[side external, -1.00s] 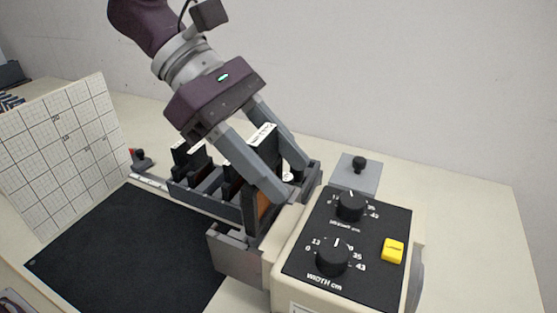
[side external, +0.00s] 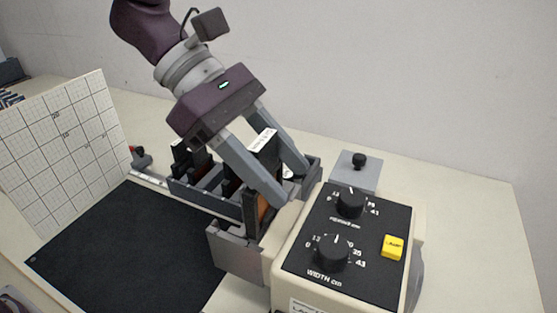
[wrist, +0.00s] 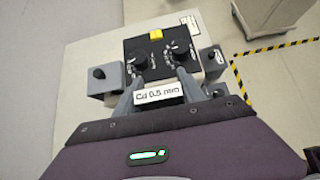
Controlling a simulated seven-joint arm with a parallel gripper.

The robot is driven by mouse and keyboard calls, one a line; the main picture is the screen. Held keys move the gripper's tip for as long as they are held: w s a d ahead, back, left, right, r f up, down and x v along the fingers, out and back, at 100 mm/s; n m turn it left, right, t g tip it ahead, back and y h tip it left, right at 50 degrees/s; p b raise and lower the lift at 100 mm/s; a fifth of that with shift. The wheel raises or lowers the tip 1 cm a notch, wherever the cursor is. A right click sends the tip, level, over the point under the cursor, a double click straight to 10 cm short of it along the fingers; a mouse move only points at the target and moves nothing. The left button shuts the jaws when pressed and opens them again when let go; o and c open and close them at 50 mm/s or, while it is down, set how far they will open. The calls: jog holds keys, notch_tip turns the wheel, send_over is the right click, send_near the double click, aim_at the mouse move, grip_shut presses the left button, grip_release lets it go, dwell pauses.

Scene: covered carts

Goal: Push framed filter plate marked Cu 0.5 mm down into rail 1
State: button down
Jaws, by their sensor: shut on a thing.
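The framed filter plate (side external: 262,207) has a dark frame and a copper-coloured face. Its white label tab (side external: 262,141) sticks up at the top; in the wrist view the label (wrist: 158,95) reads about "Cu 0.5 mm". My gripper (side external: 289,187) is shut on this plate, with a finger on each side, and is tilted. The plate's lower end is at the grey rail holder (side external: 236,256) on the front of the cream control box (side external: 288,250). Rail numbers cannot be read, and the holder's wall hides how deep the plate sits.
A dark rack (side external: 206,202) with other dark plates stands close behind the gripper. The control box has two black knobs (side external: 334,252) and a yellow button (side external: 393,247). A gridded board (side external: 58,155) stands at left beside a black mat (side external: 125,250), which is clear.

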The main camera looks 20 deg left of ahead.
jog(key=shift+f, duration=2.75)
jog(key=c, duration=0.6)
grip_release()
jog(key=v, duration=0.7)
